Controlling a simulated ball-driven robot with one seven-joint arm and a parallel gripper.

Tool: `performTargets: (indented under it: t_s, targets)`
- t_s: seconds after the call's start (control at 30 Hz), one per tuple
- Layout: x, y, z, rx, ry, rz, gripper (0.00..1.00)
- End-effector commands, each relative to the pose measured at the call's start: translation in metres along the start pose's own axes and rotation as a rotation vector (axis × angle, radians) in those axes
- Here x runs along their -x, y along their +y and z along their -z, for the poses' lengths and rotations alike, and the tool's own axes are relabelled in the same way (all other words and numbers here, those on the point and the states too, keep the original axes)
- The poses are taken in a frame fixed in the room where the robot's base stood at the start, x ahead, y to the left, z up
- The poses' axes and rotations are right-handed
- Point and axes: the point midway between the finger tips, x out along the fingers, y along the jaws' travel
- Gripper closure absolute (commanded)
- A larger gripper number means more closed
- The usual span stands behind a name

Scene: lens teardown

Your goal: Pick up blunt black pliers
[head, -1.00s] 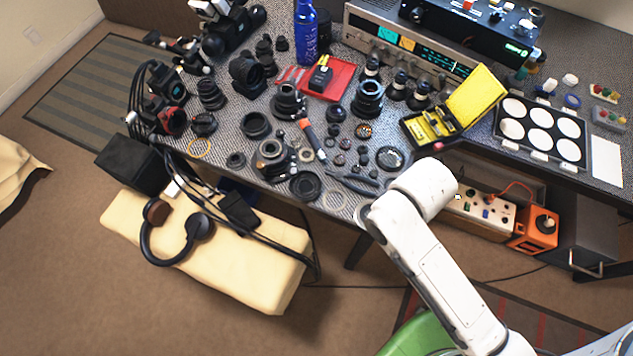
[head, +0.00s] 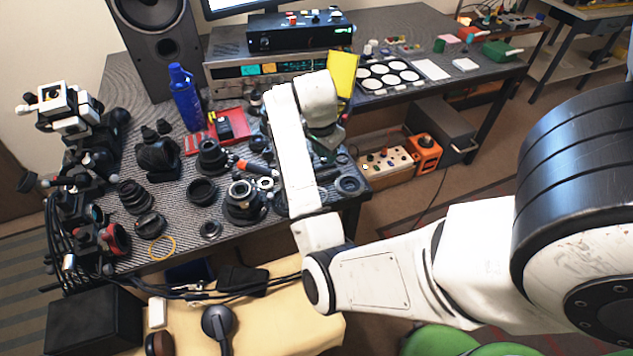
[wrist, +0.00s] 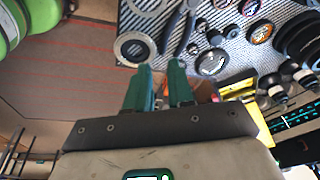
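In the wrist view, the black pliers (wrist: 176,32) appear as a long dark tool lying on the patterned table top, near the table's edge. My gripper (wrist: 160,68) shows there with two green fingers apart and nothing between them. The pliers lie beyond the fingertips, apart from them. In the head view, my gripper (head: 326,138) is over the right part of the lens table, mostly hidden by my white wrist. My arm hides most of the pliers' area in that view.
A metal ring (wrist: 134,48) lies beside the pliers. Lens parts (head: 243,203) crowd the table. A yellow case (head: 342,72) stands open behind my wrist, with a receiver (head: 262,69) farther back. A blue bottle (head: 186,98) stands at left.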

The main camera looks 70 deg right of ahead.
Motion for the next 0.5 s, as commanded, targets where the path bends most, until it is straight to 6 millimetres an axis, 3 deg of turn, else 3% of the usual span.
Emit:
performTargets:
  t_s: [0.2,0.5]
  targets:
    - [-0.013,-0.016,0.018,-0.443,-0.133,-0.07,0.78]
    - [-0.02,-0.023,0.017,-0.65,-0.213,-0.128,0.78]
